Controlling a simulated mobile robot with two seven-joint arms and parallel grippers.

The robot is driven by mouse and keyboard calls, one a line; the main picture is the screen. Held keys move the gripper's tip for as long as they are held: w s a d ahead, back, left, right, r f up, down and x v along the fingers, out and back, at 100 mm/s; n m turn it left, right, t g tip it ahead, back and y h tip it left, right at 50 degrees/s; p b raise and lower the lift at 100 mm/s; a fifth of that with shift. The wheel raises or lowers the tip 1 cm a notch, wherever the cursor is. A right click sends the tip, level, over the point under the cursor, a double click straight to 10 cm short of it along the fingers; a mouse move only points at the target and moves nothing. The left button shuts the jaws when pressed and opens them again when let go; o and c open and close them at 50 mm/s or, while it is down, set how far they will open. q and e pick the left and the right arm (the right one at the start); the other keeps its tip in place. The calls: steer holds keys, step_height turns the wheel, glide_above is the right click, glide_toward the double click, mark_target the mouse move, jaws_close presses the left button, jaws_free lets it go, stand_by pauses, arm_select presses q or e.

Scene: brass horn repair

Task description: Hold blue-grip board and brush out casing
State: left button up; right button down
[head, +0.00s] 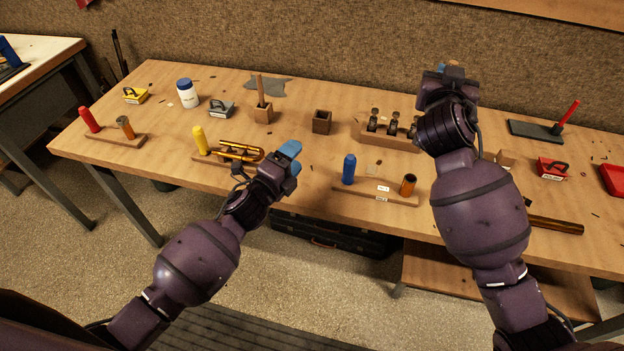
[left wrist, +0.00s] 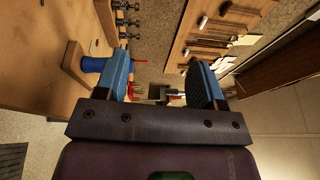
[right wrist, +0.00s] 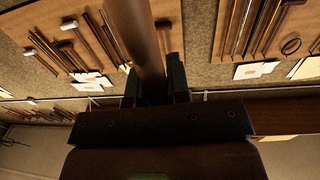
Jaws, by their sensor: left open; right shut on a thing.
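The blue-grip board (head: 365,189) lies near the table's front edge. Its blue grip (head: 349,168) stands at the left end and a copper-coloured casing (head: 408,184) stands upright at the right end. My left gripper (head: 288,158) is open and empty, left of the blue grip and apart from it. The blue grip also shows in the left wrist view (left wrist: 93,65), beyond the left finger. My right gripper (head: 446,76) is raised at the back right, shut on a brown rod-like handle (right wrist: 138,35), likely the brush. Its bristles are not visible.
A yellow-grip board (head: 225,160) with brass tubing lies just left of my left gripper. A valve rack (head: 385,138) stands behind the blue-grip board. An empty wooden block (head: 321,121) and a block with a stick (head: 263,113) stand mid-table. A dark rod (head: 555,224) lies at the front right.

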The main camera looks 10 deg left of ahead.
mark_target(346, 162)
arm_select(q)
steer(key=s+d+f+m+g+h, duration=0.1)
steer(key=d+f+m+g+h, duration=0.15)
steer(key=m, duration=0.85)
steer(key=s+d+f+m+g+h, duration=0.1)
steer(key=d+f+m+g+h, duration=0.15)
steer(key=m, duration=0.75)
steer(key=shift+t, duration=0.5)
steer(key=x, duration=1.2)
steer(key=shift+r, duration=0.35)
